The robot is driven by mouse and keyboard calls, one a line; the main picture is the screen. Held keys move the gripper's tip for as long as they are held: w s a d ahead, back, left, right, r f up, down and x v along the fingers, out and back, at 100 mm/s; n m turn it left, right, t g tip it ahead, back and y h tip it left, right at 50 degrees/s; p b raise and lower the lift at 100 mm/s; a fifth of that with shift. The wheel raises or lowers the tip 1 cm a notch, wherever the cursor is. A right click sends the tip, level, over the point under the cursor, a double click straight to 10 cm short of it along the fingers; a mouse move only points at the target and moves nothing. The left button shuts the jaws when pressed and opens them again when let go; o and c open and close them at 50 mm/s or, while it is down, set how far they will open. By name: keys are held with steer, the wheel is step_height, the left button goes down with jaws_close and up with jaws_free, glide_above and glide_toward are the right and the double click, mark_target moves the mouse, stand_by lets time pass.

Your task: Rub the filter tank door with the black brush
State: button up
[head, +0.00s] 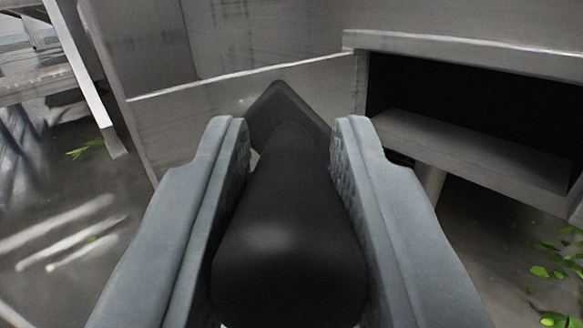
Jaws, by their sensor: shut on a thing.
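My gripper (290,150) is in the lower middle of the head view, its two grey fingers shut on the black brush (286,235). The thick dark handle lies between the fingers and points away from me. The brush's dark angular far end (287,101) shows beyond the fingertips, in front of a grey metal panel (230,108). I cannot tell whether it touches the panel. The bristles are hidden. I cannot tell for sure which panel is the filter tank door.
A metal housing with a dark open slot (440,95) and a ledge (475,150) stands at the right, on a leg (431,183). Green leaf scraps (541,271) lie on the floor at the lower right. A metal frame (90,75) stands at the left, with open floor below it.

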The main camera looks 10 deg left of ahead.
steer(key=shift+w+d, duration=0.45)
steer(key=shift+w, duration=0.05)
steer(key=shift+d, duration=0.15)
steer(key=shift+w+d+f, duration=0.1)
steer(key=shift+w+d, duration=0.6)
steer(key=shift+d, duration=0.3)
steer(key=shift+w+d, duration=0.7)
steer(key=shift+d, duration=0.15)
steer(key=shift+s+a, duration=0.1)
steer(key=shift+s+a, duration=0.7)
steer(key=shift+s, duration=0.2)
